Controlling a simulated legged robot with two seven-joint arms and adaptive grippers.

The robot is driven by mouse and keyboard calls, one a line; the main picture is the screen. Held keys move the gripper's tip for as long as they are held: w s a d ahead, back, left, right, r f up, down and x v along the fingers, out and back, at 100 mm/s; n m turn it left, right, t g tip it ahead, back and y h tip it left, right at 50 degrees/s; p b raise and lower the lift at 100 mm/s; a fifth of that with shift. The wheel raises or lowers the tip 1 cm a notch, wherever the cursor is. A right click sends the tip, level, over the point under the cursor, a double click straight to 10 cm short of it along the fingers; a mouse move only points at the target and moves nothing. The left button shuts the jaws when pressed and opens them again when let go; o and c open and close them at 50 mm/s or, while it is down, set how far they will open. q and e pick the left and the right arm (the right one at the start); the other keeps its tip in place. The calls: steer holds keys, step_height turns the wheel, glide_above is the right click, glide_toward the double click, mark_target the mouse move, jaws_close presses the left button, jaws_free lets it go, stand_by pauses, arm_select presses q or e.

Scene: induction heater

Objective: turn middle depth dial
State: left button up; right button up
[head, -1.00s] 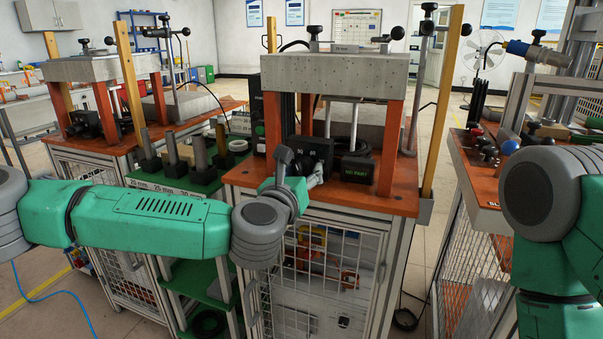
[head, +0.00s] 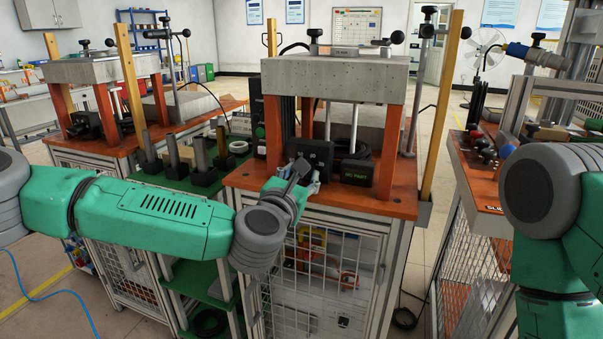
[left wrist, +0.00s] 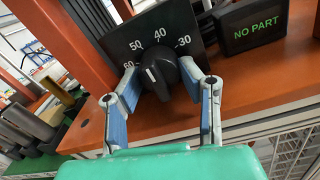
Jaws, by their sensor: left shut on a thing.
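The middle depth dial (left wrist: 160,70) is a black knob with a white mark, on a black panel (left wrist: 185,25) printed 60, 50, 40 and 30. The white mark is on the knob's left part. My left gripper (left wrist: 157,66) has its two blue-padded fingers on either side of the knob and is shut on it. In the head view the panel (head: 318,153) stands on the middle station's orange table, and my left gripper (head: 308,182) is in front of it, hiding the dial. My right arm shows at the right edge; its gripper is out of view.
A black display (head: 357,170) reading NO PART stands right of the panel; it also shows in the left wrist view (left wrist: 253,25). A concrete-like block (head: 335,75) on orange posts is above. Dark cylinders in black blocks (head: 203,174) stand on the left.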

arm_select(q)
steer(key=shift+m, duration=1.2)
steer(key=shift+f+p, duration=0.1)
steer(key=shift+p, duration=0.2)
steer(key=o, duration=1.1)
steer(key=v, duration=1.2)
steer(key=shift+f, duration=0.15)
